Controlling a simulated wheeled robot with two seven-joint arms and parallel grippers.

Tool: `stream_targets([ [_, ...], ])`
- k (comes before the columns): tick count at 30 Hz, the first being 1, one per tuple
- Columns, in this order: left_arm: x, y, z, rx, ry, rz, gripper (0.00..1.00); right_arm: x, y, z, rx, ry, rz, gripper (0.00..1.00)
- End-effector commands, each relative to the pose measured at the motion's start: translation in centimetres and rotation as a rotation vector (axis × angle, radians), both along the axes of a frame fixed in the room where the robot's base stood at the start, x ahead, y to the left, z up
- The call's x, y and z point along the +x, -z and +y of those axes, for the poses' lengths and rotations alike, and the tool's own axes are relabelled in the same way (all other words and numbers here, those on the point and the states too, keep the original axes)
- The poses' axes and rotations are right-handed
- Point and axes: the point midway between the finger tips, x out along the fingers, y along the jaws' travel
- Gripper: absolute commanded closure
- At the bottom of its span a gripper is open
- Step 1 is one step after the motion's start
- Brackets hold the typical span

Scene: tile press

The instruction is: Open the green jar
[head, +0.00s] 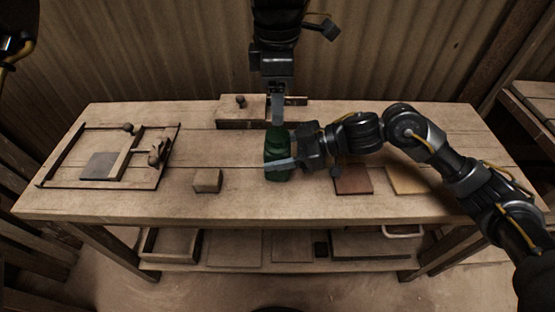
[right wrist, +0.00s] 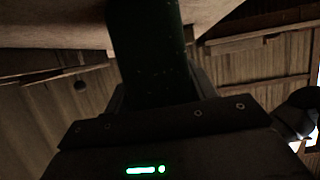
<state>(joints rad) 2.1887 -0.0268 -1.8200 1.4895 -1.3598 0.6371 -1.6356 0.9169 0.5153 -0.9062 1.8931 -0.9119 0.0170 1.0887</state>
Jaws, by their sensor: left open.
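The green jar (head: 277,146) stands upright near the middle of the workbench (head: 235,197). My right gripper (head: 281,163) reaches in from the right at the jar's lower body, with one finger across its front; the other finger is hidden behind it. It looks shut on the jar. In the right wrist view the dark green jar (right wrist: 150,55) fills the space before the palm. My left gripper (head: 278,122) points down from above, open, with its fingertips at the jar's top. Whether they touch the lid I cannot tell.
A framed press board (head: 50,160) with a grey tile (head: 99,166) lies at left. A small wooden block (head: 207,181) stands left of the jar. A brown tile (head: 353,181) and a tan tile (head: 406,180) lie at right. A low wooden stand (head: 240,113) is behind.

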Motion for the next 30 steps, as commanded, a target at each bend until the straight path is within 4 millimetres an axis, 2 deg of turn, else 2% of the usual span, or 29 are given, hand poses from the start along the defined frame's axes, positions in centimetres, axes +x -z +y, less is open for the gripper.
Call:
stream_targets([
  [2, 0.0, 0.0, 0.0, 0.000, 0.000, 0.000, 0.36, 0.0, 0.0, 0.0, 0.000, 0.000, 0.000, 0.55],
  [12, 0.1, -0.4, 0.0, 0.001, 0.000, -0.009, 0.36, 0.0, 0.0, 0.0, 0.000, 0.000, 0.000, 0.99],
  [16, 0.7, -1.1, 0.9, 0.040, 0.058, -0.058, 0.36, 0.0, 0.0, 0.0, 0.000, 0.000, 0.000, 1.00],
  [24, 0.5, -0.2, 0.6, 0.028, 0.569, -0.021, 0.36, 0.0, 0.0, 0.0, 0.001, 0.000, 0.000, 1.00],
  [30, 0.0, 0.0, 0.0, -0.002, 0.767, 0.000, 0.36, 0.0, 0.0, 0.0, 0.001, 0.001, 0.000, 1.00],
])
